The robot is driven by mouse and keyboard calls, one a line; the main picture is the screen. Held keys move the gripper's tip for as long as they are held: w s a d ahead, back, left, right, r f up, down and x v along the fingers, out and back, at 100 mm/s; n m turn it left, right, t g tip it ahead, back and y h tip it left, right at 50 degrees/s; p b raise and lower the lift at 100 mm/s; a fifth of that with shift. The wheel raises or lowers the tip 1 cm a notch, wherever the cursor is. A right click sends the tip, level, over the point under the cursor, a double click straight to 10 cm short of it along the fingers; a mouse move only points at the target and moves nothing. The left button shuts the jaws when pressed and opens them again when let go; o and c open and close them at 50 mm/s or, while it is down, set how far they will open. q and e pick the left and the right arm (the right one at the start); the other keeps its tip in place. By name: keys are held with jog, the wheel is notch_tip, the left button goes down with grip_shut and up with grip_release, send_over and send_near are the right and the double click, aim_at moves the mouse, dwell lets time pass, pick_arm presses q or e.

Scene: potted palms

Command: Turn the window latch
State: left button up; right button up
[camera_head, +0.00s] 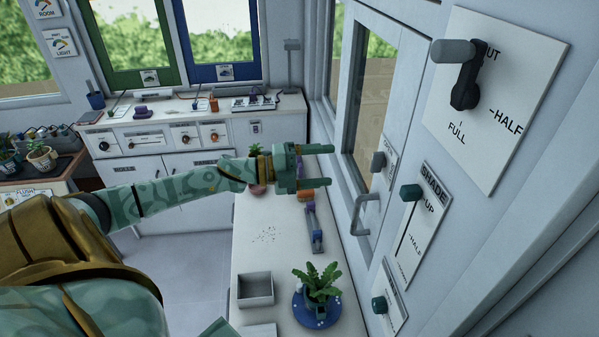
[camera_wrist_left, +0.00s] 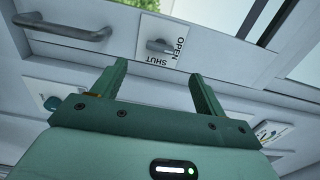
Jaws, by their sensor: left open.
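The window latch (camera_head: 377,161) is a small grey lever on a white plate on the window frame, right of centre in the head view. In the left wrist view the latch (camera_wrist_left: 158,46) sits on its plate marked OPEN and SHUT, its lever lying roughly sideways. My left gripper (camera_head: 329,166) is open and empty, its fingers pointing at the latch with a gap between. In the left wrist view the gripper (camera_wrist_left: 159,70) has its two fingertips apart, just below the plate and not visibly touching it. My right gripper does not show.
A grey pull handle (camera_head: 364,214) is close to the latch. A shade slider (camera_head: 411,192) and a large lever dial (camera_head: 463,88) are on the wall at right. Below are a potted plant (camera_head: 320,286), a grey box (camera_head: 255,289) and a white counter (camera_head: 262,215) with small items.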

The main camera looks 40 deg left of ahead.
pick_arm(q)
jog(key=shift+v, duration=2.6)
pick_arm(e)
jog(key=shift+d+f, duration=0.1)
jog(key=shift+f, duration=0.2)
